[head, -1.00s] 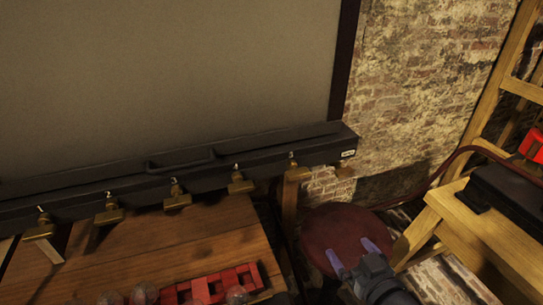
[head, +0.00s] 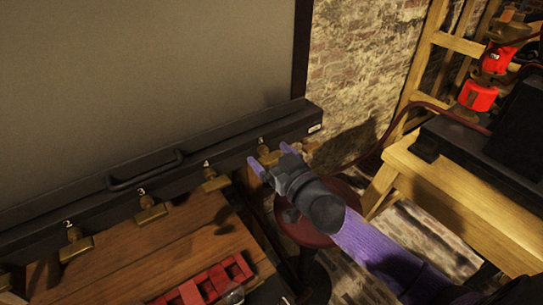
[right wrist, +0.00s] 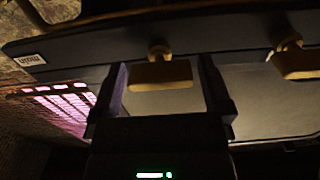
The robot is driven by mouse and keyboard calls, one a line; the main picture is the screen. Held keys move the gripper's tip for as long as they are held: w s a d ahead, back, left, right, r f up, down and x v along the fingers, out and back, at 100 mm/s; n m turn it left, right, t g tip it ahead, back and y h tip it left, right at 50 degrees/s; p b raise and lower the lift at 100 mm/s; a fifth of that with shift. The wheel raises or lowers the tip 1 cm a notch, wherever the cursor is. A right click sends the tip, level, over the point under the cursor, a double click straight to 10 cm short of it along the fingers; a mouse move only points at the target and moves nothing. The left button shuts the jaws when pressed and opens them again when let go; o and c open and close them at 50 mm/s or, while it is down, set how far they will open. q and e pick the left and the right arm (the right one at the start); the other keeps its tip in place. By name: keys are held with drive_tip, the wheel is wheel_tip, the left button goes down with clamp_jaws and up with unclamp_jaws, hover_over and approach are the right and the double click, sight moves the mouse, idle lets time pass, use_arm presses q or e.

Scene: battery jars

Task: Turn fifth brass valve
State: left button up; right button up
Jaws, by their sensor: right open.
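A row of brass valves hangs along the front of a long black rail. The fifth brass valve (head: 268,158) is near the rail's right end, and its handle sits between the fingertips of my right gripper (head: 271,156). That gripper is open. In the right wrist view, the brass handle (right wrist: 160,76) shows between the two dark fingers (right wrist: 163,92), with gaps at its sides. Valve four (head: 215,179), valve three (head: 150,210) and valve two (head: 75,246) are to the left. My left gripper is out of view.
The black rail (head: 110,195) carries a bar handle and runs under a large grey panel (head: 150,80). A wooden table (head: 180,245) with a red rack (head: 205,285) is below. A round dark red stool (head: 300,230) and wooden bench (head: 400,175) stand right.

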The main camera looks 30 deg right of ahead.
drive_tip(key=shift+c, duration=0.3)
drive_tip(key=c, duration=1.1)
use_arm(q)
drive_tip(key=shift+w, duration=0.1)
use_arm(e)
drive_tip(key=shift+o, duration=0.2)
